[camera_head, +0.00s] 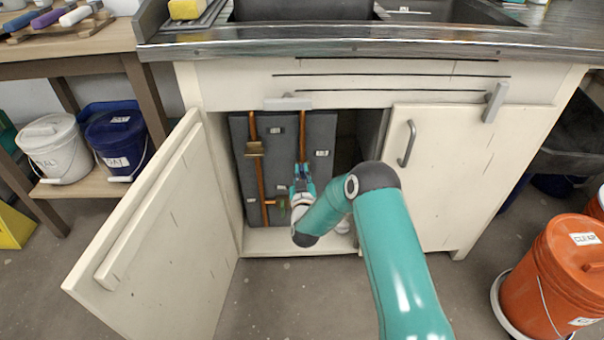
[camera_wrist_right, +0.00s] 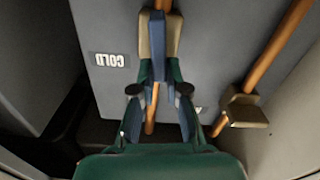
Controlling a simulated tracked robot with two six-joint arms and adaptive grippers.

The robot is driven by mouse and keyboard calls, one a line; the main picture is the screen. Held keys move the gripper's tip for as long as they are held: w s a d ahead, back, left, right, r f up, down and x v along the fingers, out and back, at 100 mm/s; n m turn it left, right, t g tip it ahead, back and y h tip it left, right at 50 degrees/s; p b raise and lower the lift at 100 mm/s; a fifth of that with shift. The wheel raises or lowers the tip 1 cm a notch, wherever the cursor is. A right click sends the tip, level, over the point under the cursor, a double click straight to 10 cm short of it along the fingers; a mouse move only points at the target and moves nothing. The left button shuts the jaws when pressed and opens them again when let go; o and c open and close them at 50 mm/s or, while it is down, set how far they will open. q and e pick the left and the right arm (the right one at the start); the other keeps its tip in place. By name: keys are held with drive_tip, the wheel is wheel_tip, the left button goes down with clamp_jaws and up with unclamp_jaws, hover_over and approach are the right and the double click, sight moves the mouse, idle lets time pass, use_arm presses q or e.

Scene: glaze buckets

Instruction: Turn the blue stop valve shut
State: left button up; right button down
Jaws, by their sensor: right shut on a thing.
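The blue stop valve (camera_wrist_right: 158,50) shows in the right wrist view as a flat blue handle on a brass body, on a copper pipe fixed to a grey panel. The fingers of my right gripper (camera_wrist_right: 159,75) are closed on the handle from both sides. In the head view my right gripper (camera_head: 302,180) reaches into the open cabinet under the sink. It hides most of the blue valve there. A label reading COLD (camera_wrist_right: 109,60) shows upside down beside the pipe in the wrist view. My left gripper is not in view.
A second copper pipe carries a brass valve (camera_head: 254,148), with a green-handled fitting (camera_head: 283,203) lower down. The left cabinet door (camera_head: 165,230) stands open; the right door (camera_head: 450,170) is shut. An orange bucket (camera_head: 555,270) stands at the right. White and blue buckets stand left.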

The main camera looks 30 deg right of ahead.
drive_tip(key=shift+w+a+f+n+b, duration=0.25)
drive_tip(key=shift+a+f+n+b, duration=0.25)
drive_tip(key=shift+n, duration=2.25)
drive_tip(key=shift+w+a+f+n+b, duration=0.2)
drive_tip(key=shift+a+f+n+b, duration=0.2)
drive_tip(key=shift+n, duration=2.3)
drive_tip(key=shift+w+a+f+n+b, duration=0.25)
drive_tip(key=shift+a+f+n+b, duration=0.25)
drive_tip(key=shift+n, duration=2.25)
drive_tip(key=shift+d, duration=0.1)
drive_tip(key=c, duration=1.2)
unclamp_jaws()
drive_tip(key=shift+f, duration=0.1)
drive_tip(key=shift+d, duration=0.15)
drive_tip(key=shift+s, duration=0.1)
drive_tip(key=v, duration=1.1)
drive_tip(key=shift+s, duration=0.35)
